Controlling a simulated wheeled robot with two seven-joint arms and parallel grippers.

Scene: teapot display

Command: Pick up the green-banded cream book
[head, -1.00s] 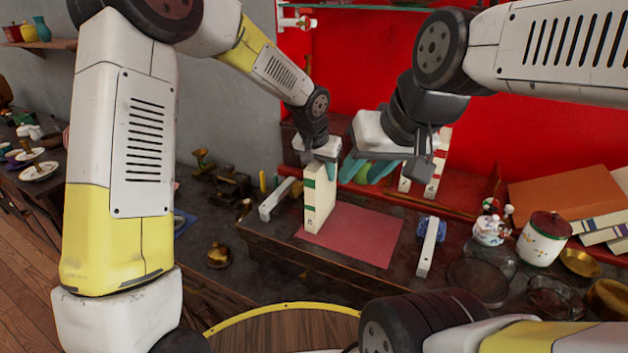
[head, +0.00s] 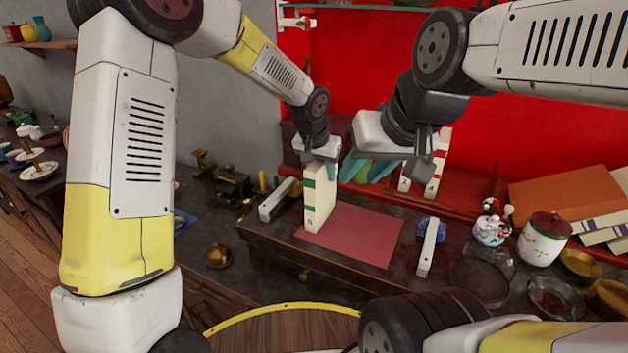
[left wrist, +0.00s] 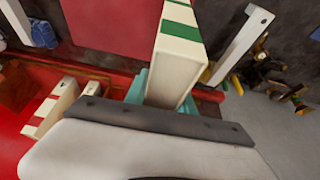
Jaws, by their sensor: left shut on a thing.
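The green-banded cream book (head: 319,200) stands upright at the left edge of a flat red mat (head: 365,235). My left gripper (head: 321,160) is above it, shut on its upper end. In the left wrist view the book (left wrist: 180,62) sits between my teal fingers (left wrist: 160,88), with green bands on its cream cover. Whether its lower end touches the surface I cannot tell. My right gripper (head: 368,172) hangs to the right of the book, its teal fingers apart; a green shape shows between them, and I cannot tell its depth.
Pale bars flank the mat at left (head: 277,199) and right (head: 429,246). Red-banded cream books (head: 434,165) stand behind my right gripper. A lidded jar (head: 543,238), a figured pot (head: 492,228) and dishes crowd the right. A brass pot (head: 218,256) stands left.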

